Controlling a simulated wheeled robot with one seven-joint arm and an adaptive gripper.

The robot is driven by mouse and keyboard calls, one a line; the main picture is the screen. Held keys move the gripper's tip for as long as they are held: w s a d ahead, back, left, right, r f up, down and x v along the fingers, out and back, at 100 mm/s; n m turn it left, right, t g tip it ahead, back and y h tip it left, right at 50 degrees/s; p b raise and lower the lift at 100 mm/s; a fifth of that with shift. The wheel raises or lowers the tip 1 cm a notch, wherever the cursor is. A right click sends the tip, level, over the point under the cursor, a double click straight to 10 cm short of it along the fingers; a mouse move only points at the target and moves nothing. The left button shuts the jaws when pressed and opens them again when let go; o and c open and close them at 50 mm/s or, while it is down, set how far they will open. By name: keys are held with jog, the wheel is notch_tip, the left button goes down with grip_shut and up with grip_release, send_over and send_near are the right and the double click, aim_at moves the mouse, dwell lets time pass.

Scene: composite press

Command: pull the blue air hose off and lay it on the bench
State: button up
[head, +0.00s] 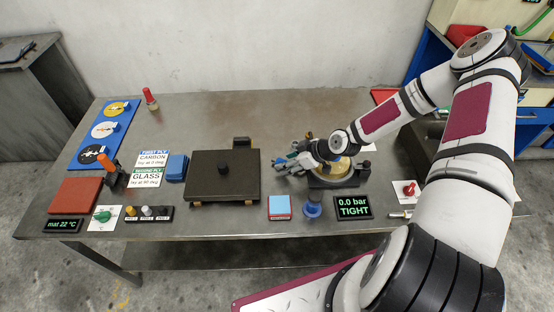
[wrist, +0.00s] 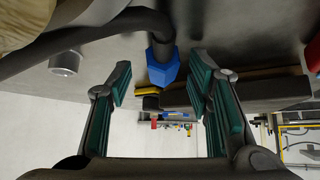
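In the wrist view a blue six-sided collar (wrist: 163,68) sits on the end of a dark hose (wrist: 105,27), which curves away to the upper left. This seems to be the blue air hose. My gripper (wrist: 160,84) is open, with its teal pads on either side of the collar and a visible gap to each; it looks empty. In the head view my gripper (head: 288,162) is low over the bench (head: 230,118), at the left side of a round tan part on a dark base (head: 340,180). My arm hides much of that part and the hose there.
A display (head: 353,207) reads 0.0 bar TIGHT. Close by are a blue knob-like piece (head: 313,207) and a blue-and-red block (head: 280,207). The bench's back middle is clear.

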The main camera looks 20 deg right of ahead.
jog(key=v, duration=1.2)
dwell(0.4)
